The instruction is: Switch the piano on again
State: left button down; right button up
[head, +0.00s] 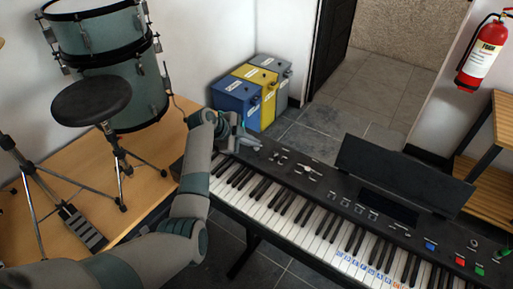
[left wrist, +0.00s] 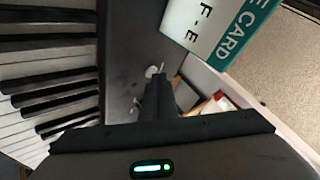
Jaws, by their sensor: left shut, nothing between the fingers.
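The black piano keyboard (head: 300,172) runs from the upper left to the lower right in the head view, its white keys toward me. In the left wrist view its keys (left wrist: 45,75) are at the left, beside its dark panel (left wrist: 122,50). My left gripper (head: 254,143) is at the piano's far left end, over the panel. Its fingers (left wrist: 160,85) are shut and empty, close to a small pale round part (left wrist: 151,72) on the panel. I cannot tell whether they touch it. My right gripper is not in view.
Blue (head: 237,103), yellow (head: 262,92) and grey bins stand behind the piano's left end. A drum (head: 126,92) and a black stool (head: 92,101) are at the left. A music stand (head: 401,172) rises from the piano. A lettered card (left wrist: 225,30) shows in the left wrist view.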

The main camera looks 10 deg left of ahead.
pick_arm(q)
jog(key=shift+r, duration=0.1)
dwell(0.3)
jog(key=shift+r+p, duration=0.4)
jog(key=shift+p, duration=0.05)
jog(key=shift+r, duration=0.1)
notch_tip(320, 180, up, 6)
jog(key=p, duration=0.4)
dwell(0.4)
dwell(0.4)
